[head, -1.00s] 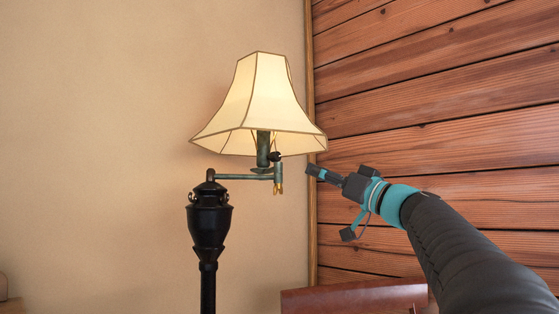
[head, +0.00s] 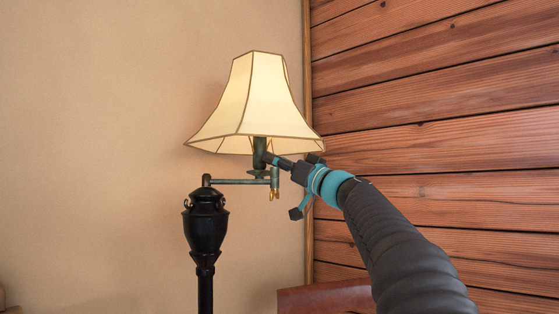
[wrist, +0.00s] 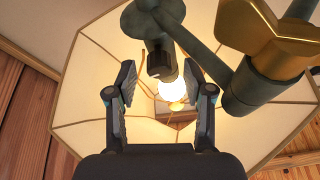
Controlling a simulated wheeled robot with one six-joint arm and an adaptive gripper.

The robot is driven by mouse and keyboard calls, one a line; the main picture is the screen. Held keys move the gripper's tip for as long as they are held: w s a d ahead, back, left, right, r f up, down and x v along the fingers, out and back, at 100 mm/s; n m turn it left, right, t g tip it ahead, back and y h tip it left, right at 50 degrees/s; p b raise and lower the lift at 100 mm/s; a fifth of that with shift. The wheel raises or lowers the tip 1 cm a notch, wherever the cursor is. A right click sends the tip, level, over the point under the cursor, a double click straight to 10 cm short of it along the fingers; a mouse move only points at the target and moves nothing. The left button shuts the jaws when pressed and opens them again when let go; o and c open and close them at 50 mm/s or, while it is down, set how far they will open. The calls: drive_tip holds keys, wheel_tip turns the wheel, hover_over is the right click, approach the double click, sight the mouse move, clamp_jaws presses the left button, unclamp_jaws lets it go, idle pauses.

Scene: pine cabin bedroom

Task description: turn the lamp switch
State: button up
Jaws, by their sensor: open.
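The floor lamp has a cream paneled shade (head: 250,100), lit from inside, and a green-grey stem (head: 259,150) on a side arm (head: 240,182) from a black post (head: 206,225). My gripper (head: 268,157) reaches the stem just under the shade, and its tip hides the switch in the head view. In the wrist view, the dark switch knob (wrist: 160,62) lies in line with the gap between the two open fingers of my gripper (wrist: 161,78). No finger is clearly pressed on the knob. The glowing bulb (wrist: 172,92) shows behind it.
A brass finial (wrist: 270,35) and the lamp's arm joint lie close to the right finger in the wrist view. A plank wall (head: 430,130) is on the right and a plain wall (head: 90,130) behind left. Reddish-brown furniture (head: 325,297) stands below.

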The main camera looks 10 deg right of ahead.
drive_tip(key=shift+c, duration=0.2)
clamp_jaws()
drive_tip(key=shift+f+m, duration=0.1)
drive_tip(key=shift+m, duration=0.5)
drive_tip(key=shift+s+a+r+m+t+h+p, duration=0.1)
drive_tip(key=shift+m+t+h+p, duration=0.15)
drive_tip(key=shift+m+h, duration=1.2)
drive_tip(key=shift+a+r+m+t+h+p, duration=0.15)
drive_tip(key=shift+m+h+p, duration=0.25)
drive_tip(key=shift+m, duration=2)
drive_tip(key=shift+s+r+m+t+h+p, duration=0.1)
drive_tip(key=shift+m+t+h+p, duration=0.15)
drive_tip(key=shift+m+h, duration=1.2)
drive_tip(key=shift+f+m+y, duration=0.1)
drive_tip(key=shift+m+y, duration=0.2)
drive_tip(key=shift+m, duration=0.4)
